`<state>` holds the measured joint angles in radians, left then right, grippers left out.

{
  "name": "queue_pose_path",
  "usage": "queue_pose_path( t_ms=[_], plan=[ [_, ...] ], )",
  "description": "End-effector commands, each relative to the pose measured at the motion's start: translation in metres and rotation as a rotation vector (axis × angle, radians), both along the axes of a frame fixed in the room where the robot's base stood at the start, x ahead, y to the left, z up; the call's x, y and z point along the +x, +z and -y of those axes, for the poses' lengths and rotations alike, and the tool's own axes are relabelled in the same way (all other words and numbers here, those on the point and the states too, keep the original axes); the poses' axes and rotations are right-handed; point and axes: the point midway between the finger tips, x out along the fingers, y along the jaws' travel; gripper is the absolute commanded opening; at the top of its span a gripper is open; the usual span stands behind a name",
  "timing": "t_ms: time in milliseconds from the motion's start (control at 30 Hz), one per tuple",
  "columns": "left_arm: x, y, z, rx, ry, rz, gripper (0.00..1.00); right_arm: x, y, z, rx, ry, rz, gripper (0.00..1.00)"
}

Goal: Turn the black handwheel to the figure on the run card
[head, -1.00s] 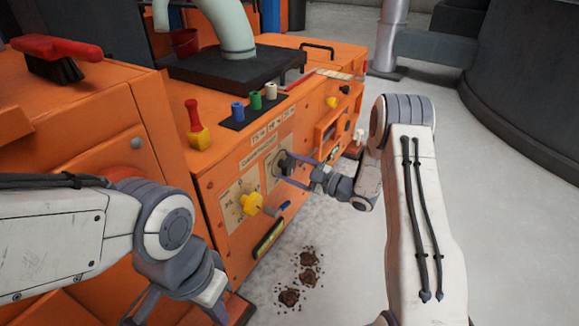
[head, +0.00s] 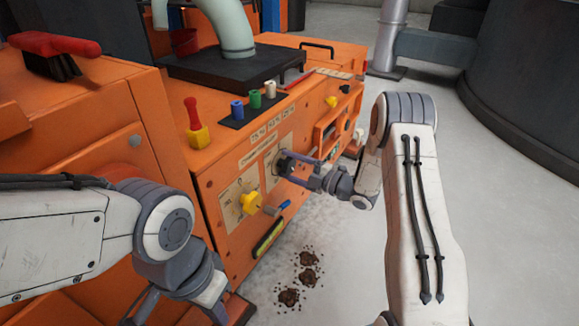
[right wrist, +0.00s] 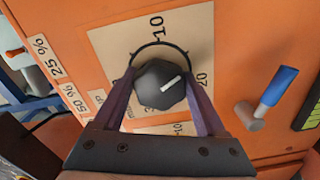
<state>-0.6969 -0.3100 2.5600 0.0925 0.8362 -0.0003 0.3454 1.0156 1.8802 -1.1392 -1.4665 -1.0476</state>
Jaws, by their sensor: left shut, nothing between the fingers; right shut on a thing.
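The black handwheel (right wrist: 158,87) sits on a cream dial plate (right wrist: 112,45) on the orange panel. Its white pointer mark slants up and right, between the figures 10 at the top and 20 at the right. In the head view the handwheel (head: 284,163) is partly hidden. My right gripper (right wrist: 160,90) is shut on the handwheel, one finger on each side; it also shows in the head view (head: 290,168). My left gripper (head: 180,308) is low at the left, away from the panel, its tips cut off by the frame. I cannot make out a run card.
A yellow knob (head: 250,202) on its own plate is left of the handwheel. A blue-handled lever (right wrist: 278,88) sticks out beside it. Blue, green and white pegs (head: 255,101) and a red-handled yellow block (head: 197,128) stand above. Brown lumps (head: 289,297) lie on open floor.

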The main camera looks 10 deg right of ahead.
Motion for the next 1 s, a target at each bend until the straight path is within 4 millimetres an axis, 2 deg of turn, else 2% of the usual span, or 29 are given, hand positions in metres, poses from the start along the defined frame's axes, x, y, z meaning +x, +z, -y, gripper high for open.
queue_pose_path(
  t_ms=[400, 433, 500, 767, 867, 1000],
  plan=[
    [0.0, 0.0, 0.0, 0.0, 0.0, 0.0, 0.0, -0.001, -0.001, 0.001, -0.005, -0.002, 0.001, 0.18],
    [0.0, 0.0, 0.0, 0.0, 0.0, 0.0, 0.0, -0.001, -0.001, 0.001, -0.005, -0.002, 0.001, 0.77],
    [0.0, 0.0, 0.0, 0.0, 0.0, 0.0, 0.0, 0.0, -0.001, 0.001, -0.005, -0.002, 0.001, 1.0],
    [0.0, 0.001, 0.0, 0.0, 0.0, 0.0, 0.0, -0.001, 0.0, 0.001, -0.005, -0.002, 0.002, 1.0],
    [0.0, 0.006, 0.0, 0.0, 0.0, 0.0, 0.0, -0.006, 0.001, 0.007, -0.004, -0.004, 0.001, 1.0],
    [0.0, 0.02, 0.0, 0.0, 0.0, 0.0, 0.0, -0.023, 0.004, 0.024, -0.002, -0.006, -0.002, 1.0]
  ],
)
